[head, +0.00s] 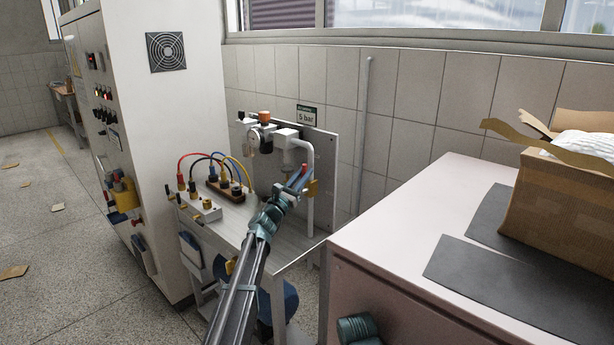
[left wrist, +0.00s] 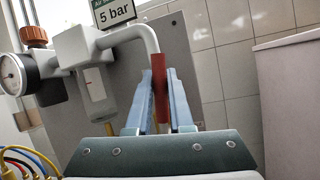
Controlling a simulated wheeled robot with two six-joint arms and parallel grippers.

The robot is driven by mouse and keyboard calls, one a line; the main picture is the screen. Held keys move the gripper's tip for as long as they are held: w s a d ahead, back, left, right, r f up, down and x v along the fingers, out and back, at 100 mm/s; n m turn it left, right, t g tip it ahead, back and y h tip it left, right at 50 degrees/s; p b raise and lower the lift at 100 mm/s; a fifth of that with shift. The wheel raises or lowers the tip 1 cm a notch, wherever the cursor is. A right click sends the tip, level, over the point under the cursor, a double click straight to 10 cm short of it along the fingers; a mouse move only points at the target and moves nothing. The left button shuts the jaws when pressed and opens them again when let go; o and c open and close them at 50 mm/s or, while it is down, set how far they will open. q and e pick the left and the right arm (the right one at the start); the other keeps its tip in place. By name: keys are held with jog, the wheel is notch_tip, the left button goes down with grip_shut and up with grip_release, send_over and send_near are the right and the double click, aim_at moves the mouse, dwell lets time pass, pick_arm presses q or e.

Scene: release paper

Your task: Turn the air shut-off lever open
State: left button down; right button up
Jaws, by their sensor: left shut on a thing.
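The red air shut-off lever (left wrist: 168,100) is in the left wrist view, in line with the downward run of the grey air pipe (left wrist: 148,36). My left gripper (left wrist: 156,98) has its two blue fingers shut on the lever, one on each side. In the head view the gripper (head: 298,181) is at the right end of the air unit, in front of the panel (head: 325,150). Only a little red of the lever (head: 305,168) shows there between the fingers. The valve body behind it is mostly hidden. My right gripper is not in view.
A pressure gauge (left wrist: 14,74) and a "5 bar" sign (head: 308,115) are near the valve. Coloured cables run to a terminal block (head: 226,190) on the bench to the left. A table (head: 400,240) with a cardboard box (head: 565,205) stands at right.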

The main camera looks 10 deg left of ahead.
pick_arm(q)
jog(key=shift+w+a+n+y, duration=0.15)
jog(key=shift+a+n+y, duration=0.15)
jog(key=shift+n, duration=0.4)
jog(key=shift+w+a+n+y, duration=0.2)
jog(key=shift+n+y, duration=0.2)
jog(key=shift+n, duration=0.3)
jog(key=c, duration=0.8)
grip_release()
jog(key=b+v, duration=0.4)
jog(key=v, duration=0.9)
jog(key=shift+s+f+b, duration=0.3)
jog(key=shift+b, duration=0.1)
jog(key=shift+a, duration=0.15)
